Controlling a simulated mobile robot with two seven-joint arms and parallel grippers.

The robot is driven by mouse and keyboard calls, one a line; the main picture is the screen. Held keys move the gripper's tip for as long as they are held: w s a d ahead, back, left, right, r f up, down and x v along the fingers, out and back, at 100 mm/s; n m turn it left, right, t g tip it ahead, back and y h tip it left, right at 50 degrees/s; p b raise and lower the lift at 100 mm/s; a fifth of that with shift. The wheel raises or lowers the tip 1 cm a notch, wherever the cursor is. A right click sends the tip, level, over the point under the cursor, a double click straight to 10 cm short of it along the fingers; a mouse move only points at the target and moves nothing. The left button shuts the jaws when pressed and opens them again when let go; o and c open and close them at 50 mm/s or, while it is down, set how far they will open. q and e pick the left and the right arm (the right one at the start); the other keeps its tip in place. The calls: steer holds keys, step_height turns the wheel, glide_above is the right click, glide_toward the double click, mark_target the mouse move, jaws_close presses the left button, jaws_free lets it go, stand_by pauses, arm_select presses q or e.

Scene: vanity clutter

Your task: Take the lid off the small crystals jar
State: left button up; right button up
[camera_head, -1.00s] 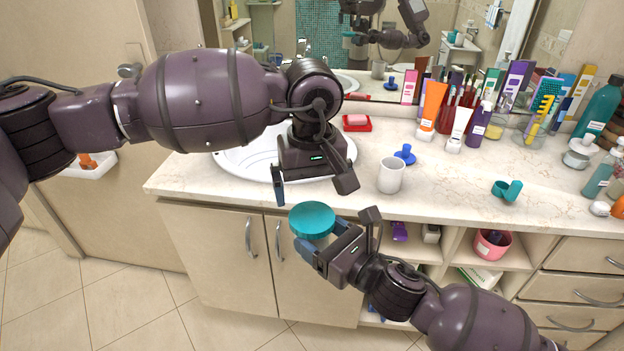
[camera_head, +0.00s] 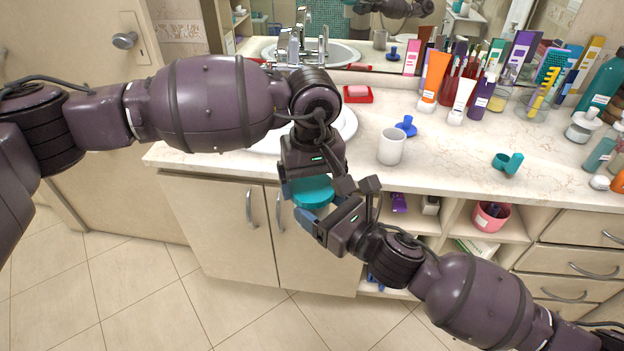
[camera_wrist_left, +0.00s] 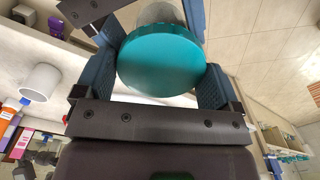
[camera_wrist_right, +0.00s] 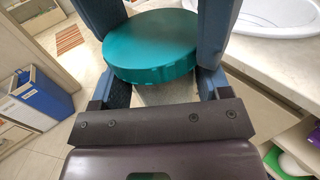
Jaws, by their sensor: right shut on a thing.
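The small crystals jar has a round teal lid (camera_head: 313,192), held in the air in front of the counter. My right gripper (camera_head: 325,220) is shut on the jar body below the lid; the body (camera_wrist_right: 165,94) shows pale under the lid in the right wrist view. My left gripper (camera_head: 316,186) is above the jar, its fingers open on either side of the lid. In the left wrist view the lid (camera_wrist_left: 162,60) lies between these fingers, with the jar body (camera_wrist_left: 160,13) behind it. The lid sits on the jar. The jar's contents are hidden.
The counter (camera_head: 450,175) behind holds a white cup (camera_head: 391,146), a blue stopper-like piece (camera_head: 406,126), a teal holder (camera_head: 508,163) and a red soap dish (camera_head: 358,95). Tubes and bottles crowd its back right. The sink (camera_head: 345,125) is behind my left gripper. Cabinets and open shelves lie below.

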arm_select(q)
steer(key=shift+c, duration=1.2)
steer(key=shift+a+n, duration=0.1)
steer(key=shift+n, duration=1.6)
steer(key=o, duration=0.8)
steer(key=shift+c, duration=0.2)
steer(key=shift+r, duration=2.2)
step_height(320, 180, up, 4)
steer(key=shift+f+n, duration=0.1)
steer(key=shift+n, duration=0.4)
steer(key=shift+f, duration=3.85)
